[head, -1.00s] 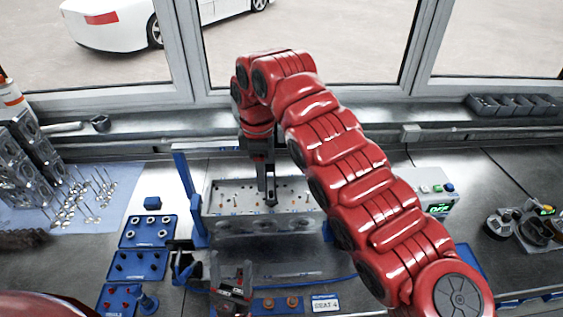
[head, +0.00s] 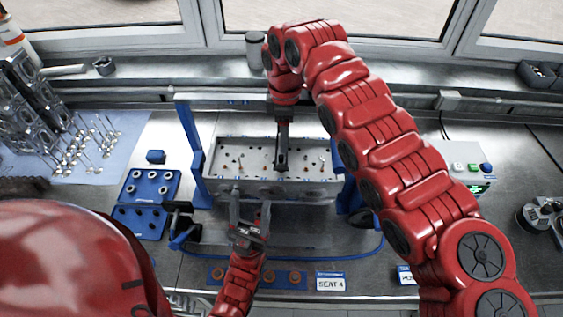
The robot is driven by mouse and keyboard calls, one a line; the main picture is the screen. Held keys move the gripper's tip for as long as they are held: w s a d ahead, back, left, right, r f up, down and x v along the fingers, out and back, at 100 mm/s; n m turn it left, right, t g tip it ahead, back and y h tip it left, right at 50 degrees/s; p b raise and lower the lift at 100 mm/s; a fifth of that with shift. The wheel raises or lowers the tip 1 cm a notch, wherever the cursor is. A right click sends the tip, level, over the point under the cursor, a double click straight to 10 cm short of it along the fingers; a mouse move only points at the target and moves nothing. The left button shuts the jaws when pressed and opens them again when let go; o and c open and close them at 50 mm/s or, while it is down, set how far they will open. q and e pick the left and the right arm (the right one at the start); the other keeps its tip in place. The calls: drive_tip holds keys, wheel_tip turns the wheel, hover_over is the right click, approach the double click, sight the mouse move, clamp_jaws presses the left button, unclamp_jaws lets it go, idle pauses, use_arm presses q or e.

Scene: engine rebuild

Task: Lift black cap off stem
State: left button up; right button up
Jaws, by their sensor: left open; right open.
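The grey cylinder head (head: 305,185) sits in a blue frame, its top face dotted with dark holes and a few small upright pieces. A short brownish stem-like piece (head: 240,163) stands at its left and a pale one (head: 322,160) at its right. I cannot make out which small dark spot is the black cap. My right gripper (head: 282,167) points down over the middle of the head; its fingertips hide the spot under them. My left gripper (head: 250,205) is open in front of the head's near face, its two fingers spread toward it. I see nothing held in either gripper.
Blue trays (head: 150,188) with small parts lie left of the frame (head: 192,150). Several valves (head: 85,150) stand on a blue mat farther left. A blue strip with orange rings and a "SEAT 4" label (head: 330,281) lie in front. A control box (head: 468,170) stands right.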

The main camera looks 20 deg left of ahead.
sight(281, 156)
drive_tip(key=shift+f, duration=0.55)
drive_tip(key=shift+s+f, duration=0.2)
drive_tip(key=shift+f, duration=0.05)
drive_tip(key=f, duration=0.4)
drive_tip(key=shift+s+a+f+p, duration=0.1)
drive_tip(key=shift+a+f+p, duration=0.2)
drive_tip(key=shift+a+f, duration=0.1)
clamp_jaws()
